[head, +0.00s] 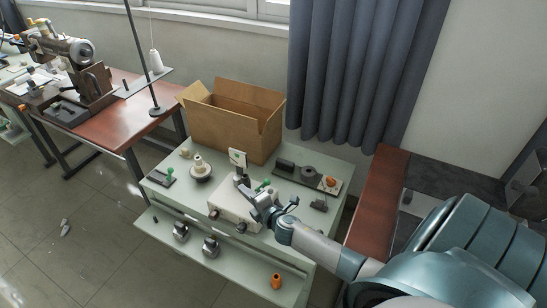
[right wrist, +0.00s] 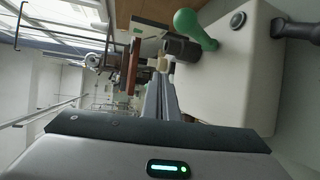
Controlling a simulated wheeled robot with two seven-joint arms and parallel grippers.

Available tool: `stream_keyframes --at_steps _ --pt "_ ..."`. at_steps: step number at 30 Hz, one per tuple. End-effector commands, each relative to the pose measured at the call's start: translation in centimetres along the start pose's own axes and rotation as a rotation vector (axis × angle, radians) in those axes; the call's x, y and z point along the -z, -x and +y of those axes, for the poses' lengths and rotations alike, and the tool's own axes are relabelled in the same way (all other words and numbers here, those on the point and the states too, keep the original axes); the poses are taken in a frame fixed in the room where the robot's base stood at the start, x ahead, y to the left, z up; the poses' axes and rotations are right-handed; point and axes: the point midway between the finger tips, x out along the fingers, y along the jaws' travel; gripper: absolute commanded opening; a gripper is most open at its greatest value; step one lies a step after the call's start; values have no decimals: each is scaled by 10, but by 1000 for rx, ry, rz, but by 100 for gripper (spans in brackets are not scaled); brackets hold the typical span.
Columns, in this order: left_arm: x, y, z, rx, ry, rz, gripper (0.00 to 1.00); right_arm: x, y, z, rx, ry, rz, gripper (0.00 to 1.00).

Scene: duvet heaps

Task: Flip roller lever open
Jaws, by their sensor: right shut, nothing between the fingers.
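A pale box-shaped machine (head: 230,205) sits near the front edge of a light green cabinet top. A small green-tipped lever (head: 263,185) shows just behind my right gripper (head: 245,191). In the right wrist view the lever's green handle (right wrist: 194,28) stands beside the machine's pale body (right wrist: 235,75), with a dark cylindrical part (right wrist: 181,48) at its base. My right gripper (right wrist: 161,78) is shut and empty, its fingertips close to that dark part. Whether they touch it I cannot tell. The rollers are not clearly visible. My left gripper is not in view.
An open cardboard box (head: 225,130) stands behind the machine. A tray with dark parts (head: 312,176) lies to the right, and a green-knobbed stamp (head: 165,175) to the left. Metal parts and an orange spool (head: 276,281) are on the lower shelf. A red-brown bench (head: 374,210) stands at right.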

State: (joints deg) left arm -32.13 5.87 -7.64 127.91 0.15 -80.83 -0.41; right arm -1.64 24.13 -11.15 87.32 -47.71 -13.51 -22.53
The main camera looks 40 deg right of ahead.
Motion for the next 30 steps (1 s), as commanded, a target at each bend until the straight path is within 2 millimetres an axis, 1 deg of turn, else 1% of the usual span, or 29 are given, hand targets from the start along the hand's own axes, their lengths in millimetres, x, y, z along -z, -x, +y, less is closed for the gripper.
stream_keyframes --at_steps 1,11,14,21,30 --pt "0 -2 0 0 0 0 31 0 10 -2 1 1 2 0" --pt "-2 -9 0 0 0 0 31 1 64 -2 1 1 3 0" --pt "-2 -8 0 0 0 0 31 4 76 -4 33 -112 -48 0" --pt "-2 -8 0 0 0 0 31 11 110 -19 128 -359 -161 0" --pt "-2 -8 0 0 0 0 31 25 153 -39 253 -603 -270 0"
